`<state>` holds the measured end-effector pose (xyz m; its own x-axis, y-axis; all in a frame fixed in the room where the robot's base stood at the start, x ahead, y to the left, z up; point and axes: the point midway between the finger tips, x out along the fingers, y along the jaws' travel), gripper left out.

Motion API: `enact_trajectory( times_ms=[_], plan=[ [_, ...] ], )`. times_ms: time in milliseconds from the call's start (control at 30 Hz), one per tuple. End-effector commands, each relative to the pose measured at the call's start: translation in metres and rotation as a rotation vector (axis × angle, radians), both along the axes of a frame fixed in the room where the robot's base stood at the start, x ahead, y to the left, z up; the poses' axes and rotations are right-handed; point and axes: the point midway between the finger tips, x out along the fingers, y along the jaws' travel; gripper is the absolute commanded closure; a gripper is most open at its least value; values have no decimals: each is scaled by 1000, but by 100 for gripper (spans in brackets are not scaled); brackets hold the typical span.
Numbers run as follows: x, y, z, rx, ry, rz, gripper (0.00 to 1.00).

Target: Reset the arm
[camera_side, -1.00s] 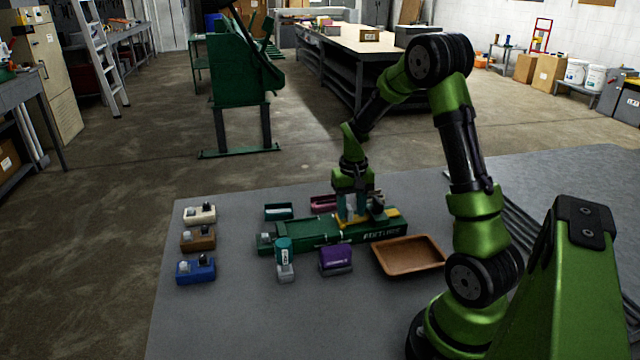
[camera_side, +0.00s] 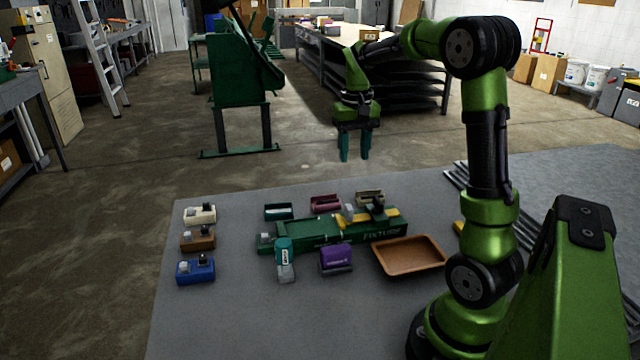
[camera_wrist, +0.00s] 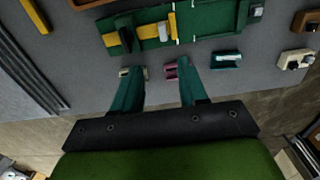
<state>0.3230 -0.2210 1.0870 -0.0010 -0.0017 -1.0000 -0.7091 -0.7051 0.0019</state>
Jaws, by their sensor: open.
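My gripper (camera_side: 355,147) is open and empty, raised above the far side of the grey table in the side view. Its two teal fingers point down, apart from each other. In the wrist view my gripper (camera_wrist: 160,80) shows nothing between the fingers but table and small parts beyond. The green fixture (camera_side: 300,239) lies below and in front of it on the table, with a yellow piece (camera_side: 380,217) and small grey and dark parts on its right end. The fixture also shows at the top of the wrist view (camera_wrist: 212,24).
A brown tray (camera_side: 408,257), a purple block (camera_side: 336,259) and a teal-and-grey piece (camera_side: 284,261) stand in front of the fixture. Teal (camera_side: 278,212), maroon (camera_side: 325,204) and beige (camera_side: 369,198) holders line its back. White, brown and blue (camera_side: 196,271) blocks stand left. Dark rods lie right.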

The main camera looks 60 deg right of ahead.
Motion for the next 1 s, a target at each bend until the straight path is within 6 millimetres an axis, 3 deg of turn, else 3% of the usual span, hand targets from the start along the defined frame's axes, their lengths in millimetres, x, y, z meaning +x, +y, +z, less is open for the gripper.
enact_trajectory(
  times_ms=[467,600,667,767,1000],
  plan=[
    [0,-1,8,-4,-2,-4,57],
    [1,4,-4,-6,-26,-17,57],
    [-1,18,-5,-7,-64,-6,57],
    [-4,56,0,-5,-153,38,57],
    [-32,164,14,9,-404,191,57]
  ],
)
